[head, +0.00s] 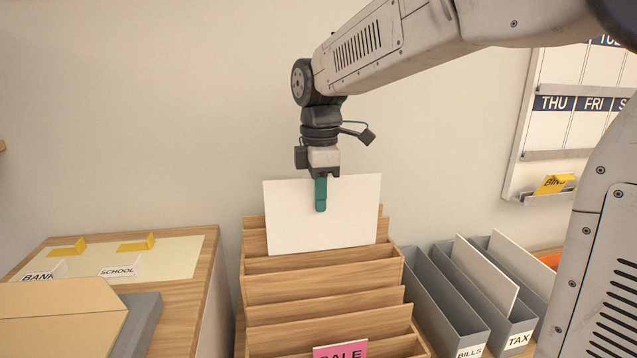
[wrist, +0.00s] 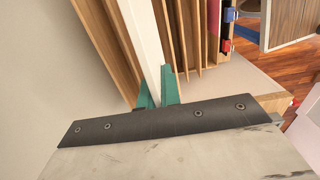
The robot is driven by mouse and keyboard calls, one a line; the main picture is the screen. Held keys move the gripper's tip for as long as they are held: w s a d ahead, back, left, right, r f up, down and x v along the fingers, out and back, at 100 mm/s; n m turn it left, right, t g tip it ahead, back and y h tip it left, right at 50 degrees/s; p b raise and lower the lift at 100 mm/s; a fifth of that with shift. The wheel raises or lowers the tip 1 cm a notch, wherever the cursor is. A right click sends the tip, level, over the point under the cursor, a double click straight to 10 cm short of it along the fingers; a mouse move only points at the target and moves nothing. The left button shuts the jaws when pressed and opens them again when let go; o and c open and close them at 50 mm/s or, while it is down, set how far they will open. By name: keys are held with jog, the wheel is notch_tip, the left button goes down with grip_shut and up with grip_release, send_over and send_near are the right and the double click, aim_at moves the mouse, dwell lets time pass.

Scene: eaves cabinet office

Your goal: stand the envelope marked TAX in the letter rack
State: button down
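A plain white envelope (head: 340,225) stands upright at the back of the wooden letter rack (head: 330,290); no TAX mark shows on its visible face. Its lower edge meets or drops behind a rack divider in the head view; I cannot tell how deep it sits. My gripper (head: 321,196) points down with its green fingers at the envelope's top edge. In the wrist view, the fingers (wrist: 158,95) close on both sides of the white envelope (wrist: 143,40), which lies between wooden rack panels (wrist: 185,35).
A pink card (head: 340,350) stands at the rack's front. A wooden surface (head: 195,260) with BANK and SCHOOL labels is at left. A wall planner (head: 575,80) hangs right.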

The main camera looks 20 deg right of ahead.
aim_at(320, 214)
jog(key=shift+f, duration=5)
jog(key=c, duration=1.2)
grip_release()
jog(key=shift+r, duration=0.15)
jog(key=shift+r, duration=2.9)
